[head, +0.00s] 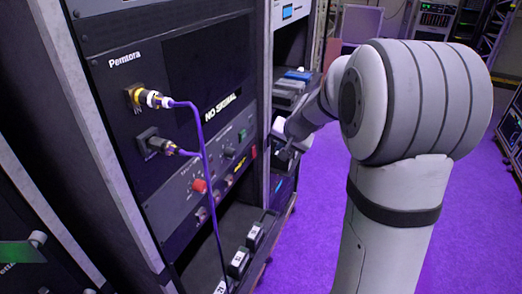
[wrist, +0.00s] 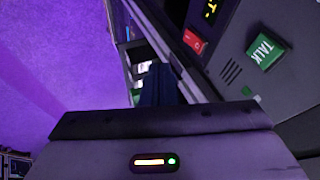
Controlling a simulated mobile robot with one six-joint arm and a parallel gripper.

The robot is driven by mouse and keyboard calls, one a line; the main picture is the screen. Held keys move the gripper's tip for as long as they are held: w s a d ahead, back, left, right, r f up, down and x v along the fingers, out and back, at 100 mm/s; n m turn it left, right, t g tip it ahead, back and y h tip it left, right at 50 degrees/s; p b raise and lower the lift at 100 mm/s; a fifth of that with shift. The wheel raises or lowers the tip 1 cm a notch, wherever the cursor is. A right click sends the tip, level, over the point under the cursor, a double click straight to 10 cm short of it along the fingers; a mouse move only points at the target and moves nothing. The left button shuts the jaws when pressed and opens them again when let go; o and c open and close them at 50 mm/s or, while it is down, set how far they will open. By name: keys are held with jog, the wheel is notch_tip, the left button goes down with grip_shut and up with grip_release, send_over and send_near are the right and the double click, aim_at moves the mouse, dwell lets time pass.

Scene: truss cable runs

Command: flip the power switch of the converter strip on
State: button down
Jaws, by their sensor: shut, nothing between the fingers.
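A red rocker switch (wrist: 194,40) with white marks sits on a dark panel in the wrist view, beside a lit yellow display. The same red piece shows small at the right end of the rack panel in the head view (head: 253,152). I cannot tell whether this is the converter strip's switch, nor which way it is set. No label reading converter is legible. My gripper (head: 284,158) is shut and empty, just right of the rack's front edge in the head view. Its dark fingers (wrist: 160,85) show in the wrist view, apart from the red switch.
A green TALK button (wrist: 266,50) is beside the red switch. A purple cable (head: 203,140) hangs in front of the Pemtora panel (head: 124,75). A red knob (head: 199,186) sticks out from the panel below. Purple floor (head: 310,230) lies open to the right.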

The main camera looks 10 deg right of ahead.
aim_at(254, 151)
jog(key=shift+w, duration=0.1)
jog(key=w+a+f+p, duration=0.2)
jog(key=w+a+f, duration=0.2)
jog(key=w+f, duration=0.3)
jog(key=shift+w+a+f, duration=0.35)
jog(key=shift+a+f, duration=0.05)
jog(key=shift+f, duration=0.4)
jog(key=shift+b, duration=0.35)
